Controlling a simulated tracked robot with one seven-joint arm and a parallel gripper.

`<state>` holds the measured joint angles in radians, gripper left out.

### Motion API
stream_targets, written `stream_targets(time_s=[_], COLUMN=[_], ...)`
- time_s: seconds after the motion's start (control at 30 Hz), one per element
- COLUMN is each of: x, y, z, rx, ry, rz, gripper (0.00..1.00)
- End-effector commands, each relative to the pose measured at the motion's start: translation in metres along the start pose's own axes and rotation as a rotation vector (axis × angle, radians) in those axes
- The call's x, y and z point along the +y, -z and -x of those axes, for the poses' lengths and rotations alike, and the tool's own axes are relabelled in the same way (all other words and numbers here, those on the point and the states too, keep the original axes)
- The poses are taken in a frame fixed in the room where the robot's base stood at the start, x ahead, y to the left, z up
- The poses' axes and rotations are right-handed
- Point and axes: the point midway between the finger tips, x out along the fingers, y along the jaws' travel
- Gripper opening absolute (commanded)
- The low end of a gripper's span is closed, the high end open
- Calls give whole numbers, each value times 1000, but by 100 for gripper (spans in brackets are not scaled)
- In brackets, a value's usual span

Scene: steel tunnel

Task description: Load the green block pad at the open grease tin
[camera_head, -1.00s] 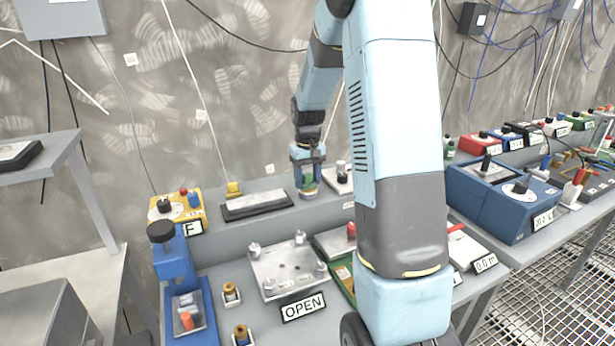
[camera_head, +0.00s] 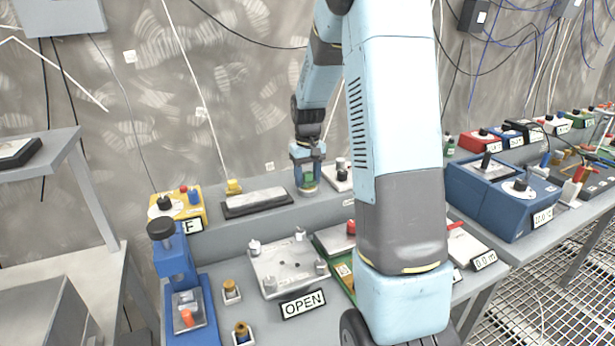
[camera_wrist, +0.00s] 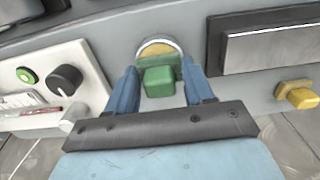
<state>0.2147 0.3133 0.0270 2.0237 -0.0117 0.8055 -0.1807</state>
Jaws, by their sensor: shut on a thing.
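The green block pad (camera_wrist: 160,80) is between the two blue fingers of my gripper (camera_wrist: 160,90) in the wrist view, and the gripper is shut on it. The open grease tin (camera_wrist: 152,47), a round metal rim with yellowish grease inside, lies just beyond the pad there, and the pad overlaps its near edge in the picture. In the head view my gripper (camera_head: 308,178) points down over the tin (camera_head: 308,191) on the back ledge. Whether the pad touches the grease cannot be told.
A dark block with a pale top (camera_head: 255,201) lies left of the tin, and a yellow knob (camera_wrist: 300,97) also shows near it. A white panel with a black knob (camera_wrist: 65,78) is on the other side. A plate with posts (camera_head: 288,268) and an OPEN sign stands in front.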

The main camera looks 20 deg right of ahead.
Motion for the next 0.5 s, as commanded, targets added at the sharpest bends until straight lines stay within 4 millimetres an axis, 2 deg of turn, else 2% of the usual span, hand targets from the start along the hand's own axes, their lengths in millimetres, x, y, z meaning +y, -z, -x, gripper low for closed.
stream_targets(time_s=[0.5], x=[0], y=[0], z=[-5], rx=[0], ry=[0], rz=[0], gripper=[28])
